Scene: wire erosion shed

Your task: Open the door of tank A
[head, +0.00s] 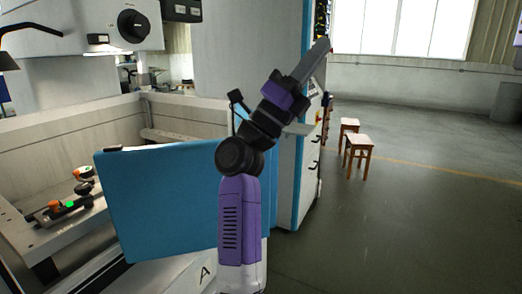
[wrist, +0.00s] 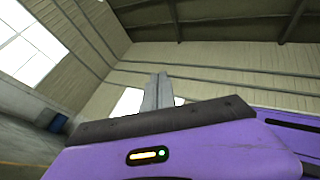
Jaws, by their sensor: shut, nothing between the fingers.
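The blue door (head: 160,205) of tank A stands swung out from the tank wall (head: 185,108), its left edge free and nearer to me. The tank's inside shows openly to the left of the door. A white panel below the door carries the letter A (head: 205,273). The door's right part is hidden behind my arm. My gripper (head: 323,45) is raised above and to the right of the door, pointing up and right, touching nothing visible. In the wrist view its grey fingers (wrist: 158,92) are together and empty.
Inside the tank, clamps with orange and green parts (head: 68,206) sit on a pale ledge. A blue and white cabinet (head: 288,180) stands right behind my arm. Two wooden stools (head: 358,150) stand farther right. The floor on the right (head: 420,230) is clear.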

